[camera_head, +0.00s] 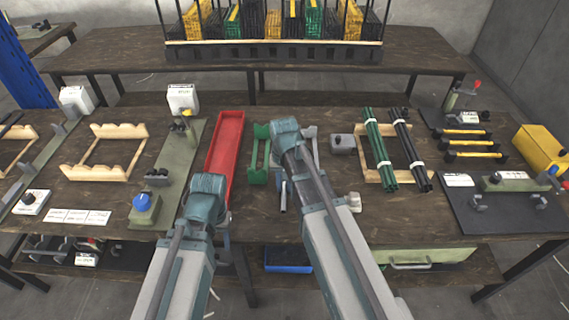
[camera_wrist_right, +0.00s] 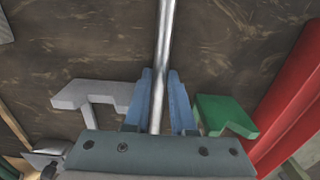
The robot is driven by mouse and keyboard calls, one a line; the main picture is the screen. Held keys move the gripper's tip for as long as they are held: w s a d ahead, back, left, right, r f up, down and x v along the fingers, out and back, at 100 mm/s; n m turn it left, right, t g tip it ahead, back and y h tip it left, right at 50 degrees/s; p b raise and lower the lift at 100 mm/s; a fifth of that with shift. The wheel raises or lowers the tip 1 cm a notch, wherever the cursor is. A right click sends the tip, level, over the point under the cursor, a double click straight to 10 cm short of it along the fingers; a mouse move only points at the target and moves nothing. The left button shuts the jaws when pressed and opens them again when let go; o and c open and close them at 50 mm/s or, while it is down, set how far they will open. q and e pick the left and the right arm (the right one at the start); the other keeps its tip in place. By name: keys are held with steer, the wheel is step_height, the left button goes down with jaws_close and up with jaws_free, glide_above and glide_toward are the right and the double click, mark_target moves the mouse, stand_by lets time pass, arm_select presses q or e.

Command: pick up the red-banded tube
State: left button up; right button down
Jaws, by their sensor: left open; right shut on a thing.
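My right gripper (camera_wrist_right: 161,85) is shut on a bare silver tube (camera_wrist_right: 164,35), with a blue finger on each side of it. No red band shows on the visible length. In the head view, the end of the tube (camera_head: 283,202) shows below my right arm, which hides most of the gripper. A green stand (camera_head: 259,160) and a grey stand (camera_head: 309,146) are on either side of it. My left gripper (camera_head: 223,228) is open and empty near the table's front edge, largely hidden behind its own wrist.
A long red tray (camera_head: 225,145) lies left of the green stand. A wooden frame (camera_head: 373,147) at right carries green and dark rods with white bands. Several yellow-and-black rods (camera_head: 466,133) lie further right. A fixture with a blue knob (camera_head: 142,203) stands at left.

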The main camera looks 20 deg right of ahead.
steer(key=shift+r, duration=0.1)
step_height(320, 180, up, 10)
steer(key=p, duration=1)
